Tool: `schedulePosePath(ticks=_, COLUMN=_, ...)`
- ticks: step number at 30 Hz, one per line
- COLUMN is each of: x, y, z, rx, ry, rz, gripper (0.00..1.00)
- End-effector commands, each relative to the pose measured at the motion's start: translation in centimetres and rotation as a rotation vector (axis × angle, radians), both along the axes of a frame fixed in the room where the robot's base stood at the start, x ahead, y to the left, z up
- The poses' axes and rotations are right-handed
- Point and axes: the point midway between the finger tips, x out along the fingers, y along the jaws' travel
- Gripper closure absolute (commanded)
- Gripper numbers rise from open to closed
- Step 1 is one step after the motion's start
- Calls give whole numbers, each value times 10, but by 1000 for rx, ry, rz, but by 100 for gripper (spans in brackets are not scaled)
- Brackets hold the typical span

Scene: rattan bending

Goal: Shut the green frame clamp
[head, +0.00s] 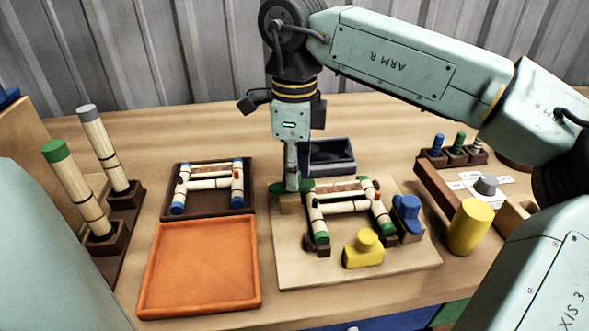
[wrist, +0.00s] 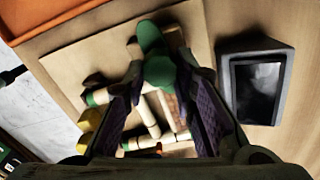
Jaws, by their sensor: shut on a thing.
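The green frame clamp (head: 278,187) sits at the back left corner of the rattan frame on the pale board (head: 300,272). My gripper (head: 292,183) reaches straight down onto it and partly hides it. In the wrist view the green clamp (wrist: 152,38) shows between the fingertips of my gripper (wrist: 160,68), which is shut on it. The rattan frame (head: 345,206) has green-ended side pieces and lies on the board. Whether the clamp is open or closed cannot be told.
A yellow clamp (head: 362,250) stands at the board's front and a blue clamp (head: 407,214) at its right. A dark grey bin (head: 331,158) is behind. An empty orange tray (head: 200,265) and a dark tray with a blue-ended frame (head: 209,186) are left.

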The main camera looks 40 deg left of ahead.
Motion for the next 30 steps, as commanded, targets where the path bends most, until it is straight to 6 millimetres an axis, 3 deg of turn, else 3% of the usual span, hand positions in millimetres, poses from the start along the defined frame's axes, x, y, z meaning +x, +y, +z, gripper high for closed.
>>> schedulePosePath(ticks=22, x=0, y=0, z=0, rx=1, ry=0, rz=-88, gripper=100)
schedulePosePath(ticks=23, x=0, y=0, z=0, rx=1, ry=0, rz=-88, gripper=74)
schedulePosePath(ticks=30, x=0, y=0, z=0, rx=1, ry=0, rz=-87, gripper=58)
